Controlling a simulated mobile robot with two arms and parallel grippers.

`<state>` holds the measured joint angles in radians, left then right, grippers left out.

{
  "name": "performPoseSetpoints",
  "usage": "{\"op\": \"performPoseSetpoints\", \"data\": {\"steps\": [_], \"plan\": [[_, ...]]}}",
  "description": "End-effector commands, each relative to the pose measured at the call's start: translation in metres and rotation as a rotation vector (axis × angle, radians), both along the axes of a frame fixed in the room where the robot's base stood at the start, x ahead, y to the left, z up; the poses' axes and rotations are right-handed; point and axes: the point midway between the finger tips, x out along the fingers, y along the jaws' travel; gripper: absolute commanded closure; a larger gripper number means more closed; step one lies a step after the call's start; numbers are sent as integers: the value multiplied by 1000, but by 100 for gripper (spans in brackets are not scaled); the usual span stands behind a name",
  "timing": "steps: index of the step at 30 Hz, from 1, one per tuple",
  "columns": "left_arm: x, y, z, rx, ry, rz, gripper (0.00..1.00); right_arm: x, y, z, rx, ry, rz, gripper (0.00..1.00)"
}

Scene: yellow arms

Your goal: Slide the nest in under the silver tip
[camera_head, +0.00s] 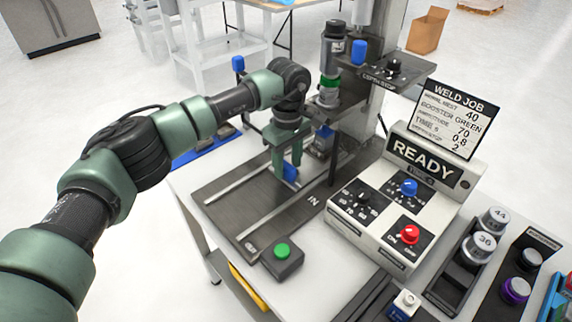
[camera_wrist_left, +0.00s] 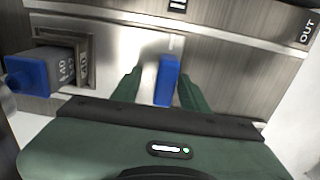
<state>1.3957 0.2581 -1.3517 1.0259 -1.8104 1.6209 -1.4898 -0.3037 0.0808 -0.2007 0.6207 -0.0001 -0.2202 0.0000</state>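The nest (camera_wrist_left: 118,48) is a brushed metal plate with an upright blue handle (camera_wrist_left: 167,80); the handle also shows in the head view (camera_head: 290,172). A grey labelled block with a blue end (camera_wrist_left: 62,75) stands in a square frame on the nest's left in the wrist view. My left gripper (camera_head: 287,163) points down, its fingers apart on either side of the handle. A gap shows on the handle's left side; contact on the right I cannot tell. The silver tip (camera_head: 327,98) hangs below the green ring, near the block. My right gripper is out of view.
The dark slide base (camera_head: 235,205) has rails and an IN mark. A green button box (camera_head: 283,258) stands at its front. The control box reading READY (camera_head: 425,165) is to the right. Weights (camera_head: 481,246) stand at far right. The press column rises behind.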

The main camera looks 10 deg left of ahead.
Motion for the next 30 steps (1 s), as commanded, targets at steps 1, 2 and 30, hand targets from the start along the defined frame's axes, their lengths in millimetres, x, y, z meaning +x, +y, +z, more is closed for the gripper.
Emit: {"op": "performPoseSetpoints", "data": {"steps": [1, 2, 30], "plan": [[-1, 0, -1, 0, 2, -1, 56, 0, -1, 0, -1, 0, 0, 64], [-1, 0, -1, 1, 3, -1, 56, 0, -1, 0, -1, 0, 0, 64], [0, -2, 76, 2, 5, -2, 56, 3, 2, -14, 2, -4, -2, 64]]}}
